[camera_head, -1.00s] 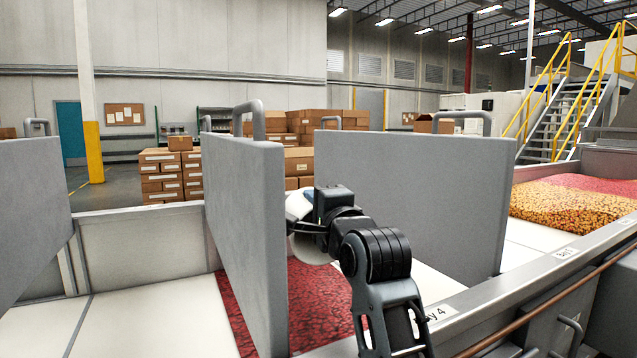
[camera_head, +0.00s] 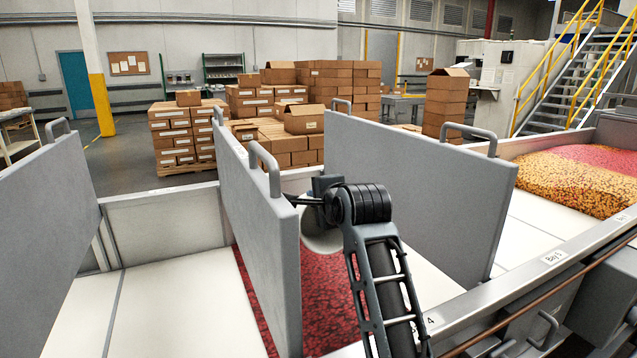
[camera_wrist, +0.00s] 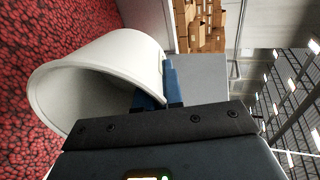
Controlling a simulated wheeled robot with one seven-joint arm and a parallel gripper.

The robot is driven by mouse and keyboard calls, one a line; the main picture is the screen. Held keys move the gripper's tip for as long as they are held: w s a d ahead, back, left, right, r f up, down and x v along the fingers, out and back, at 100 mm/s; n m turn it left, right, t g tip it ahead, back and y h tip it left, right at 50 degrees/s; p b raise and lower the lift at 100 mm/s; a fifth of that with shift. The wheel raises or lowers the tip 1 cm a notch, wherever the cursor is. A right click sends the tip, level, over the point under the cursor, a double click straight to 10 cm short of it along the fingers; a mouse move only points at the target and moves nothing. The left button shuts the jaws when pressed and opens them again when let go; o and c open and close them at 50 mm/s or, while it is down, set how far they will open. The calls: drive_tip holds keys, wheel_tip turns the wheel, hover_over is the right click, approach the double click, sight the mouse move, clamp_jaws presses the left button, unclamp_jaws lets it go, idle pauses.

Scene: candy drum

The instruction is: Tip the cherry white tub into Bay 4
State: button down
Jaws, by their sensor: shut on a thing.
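The white tub (camera_wrist: 110,60) is in the jaws of my gripper (camera_wrist: 168,82), which is shut on its wall. The tub is tipped over, and the part of its inside that shows looks empty. Its label cannot be read. In the head view the tub (camera_head: 318,238) hangs over Bay 4 (camera_head: 432,320), partly hidden by my arm. My gripper (camera_head: 312,200) is beside the left grey divider there. Red candy (camera_head: 325,290) covers part of the bay floor below; it also shows in the wrist view (camera_wrist: 30,40).
A tall grey divider (camera_head: 255,240) stands close on the left of the tub, another (camera_head: 415,190) on the right. The bay to the left has a bare white floor (camera_head: 180,300). Yellow and red candies (camera_head: 570,180) lie far right. Boxes (camera_head: 290,150) stand behind.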

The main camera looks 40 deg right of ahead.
sight(311, 224)
drive_tip(key=shift+w+d+g+p, duration=0.1)
drive_tip(key=shift+w+g+p, duration=0.15)
drive_tip(key=shift+g+p, duration=0.05)
drive_tip(key=shift+r, duration=0.1)
drive_tip(key=p, duration=0.1)
drive_tip(key=g+p, duration=0.1)
drive_tip(key=p, duration=0.1)
drive_tip(key=shift+w+d+r, duration=0.1)
drive_tip(key=shift+w+r, duration=0.1)
drive_tip(key=shift+w, duration=0.05)
drive_tip(key=shift+w+d+f+g+y, duration=0.1)
drive_tip(key=shift+w+f+g+y, duration=0.2)
drive_tip(key=shift+f, duration=0.1)
drive_tip(key=w+g, duration=0.1)
drive_tip(key=f+g+y, duration=0.1)
drive_tip(key=g, duration=0.1)
drive_tip(key=w+d+f+g+y, duration=0.1)
drive_tip(key=g, duration=0.1)
drive_tip(key=shift+w+f, duration=0.25)
drive_tip(key=shift+w, duration=0.05)
drive_tip(key=shift+g, duration=0.3)
